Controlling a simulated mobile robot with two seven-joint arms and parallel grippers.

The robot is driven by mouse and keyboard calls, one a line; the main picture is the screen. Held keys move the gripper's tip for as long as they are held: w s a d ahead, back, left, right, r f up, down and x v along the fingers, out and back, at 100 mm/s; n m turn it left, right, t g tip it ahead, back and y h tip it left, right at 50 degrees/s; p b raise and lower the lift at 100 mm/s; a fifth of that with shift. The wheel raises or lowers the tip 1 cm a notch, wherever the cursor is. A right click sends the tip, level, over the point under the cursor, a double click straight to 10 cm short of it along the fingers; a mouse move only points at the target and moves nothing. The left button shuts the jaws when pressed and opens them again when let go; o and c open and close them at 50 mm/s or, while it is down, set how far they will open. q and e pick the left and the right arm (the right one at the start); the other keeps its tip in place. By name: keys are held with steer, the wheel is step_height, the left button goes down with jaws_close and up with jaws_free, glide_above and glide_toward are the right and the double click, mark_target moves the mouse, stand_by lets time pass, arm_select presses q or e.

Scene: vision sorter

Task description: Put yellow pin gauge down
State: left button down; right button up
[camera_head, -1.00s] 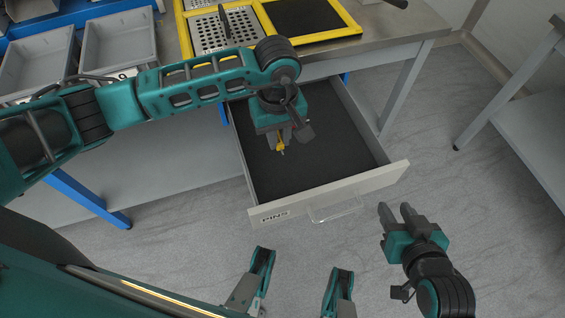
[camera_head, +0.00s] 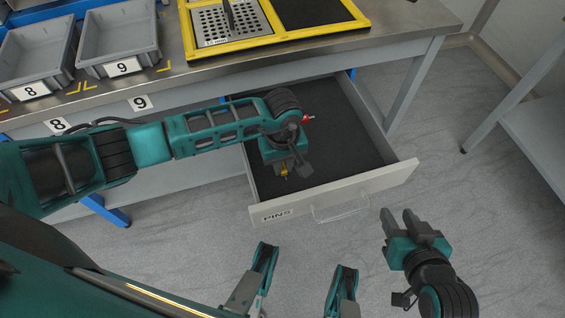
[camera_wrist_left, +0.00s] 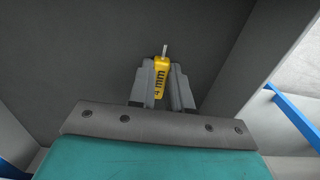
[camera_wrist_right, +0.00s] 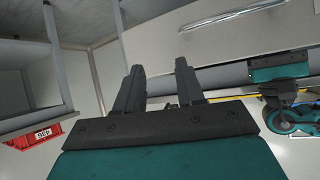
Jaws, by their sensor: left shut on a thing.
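The yellow pin gauge (camera_wrist_left: 160,76), marked "4 mm" with a thin metal pin at its tip, is held between the fingers of my left gripper (camera_wrist_left: 162,88). In the head view the gauge (camera_head: 284,170) shows as a small yellow bit under my left gripper (camera_head: 285,172), inside the outline of the open PINS drawer (camera_head: 378,184). I cannot tell whether the gauge touches the floor. My right gripper (camera_head: 402,222) is open and empty, to the right of the drawer front; its parted fingers also show in the right wrist view (camera_wrist_right: 158,92).
The workbench (camera_head: 300,52) stands behind the drawer, with grey bins 8 (camera_head: 36,76) and 9 (camera_head: 122,56) at left and a yellow-framed tray (camera_head: 270,38) at the back. A red item (camera_head: 308,118) shows beside my left wrist. Floor at right is clear.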

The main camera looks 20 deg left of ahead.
arm_select(q)
steer(key=shift+f, duration=0.15)
steer(key=c, duration=1.1)
jaws_free()
steer(key=shift+o, duration=0.2)
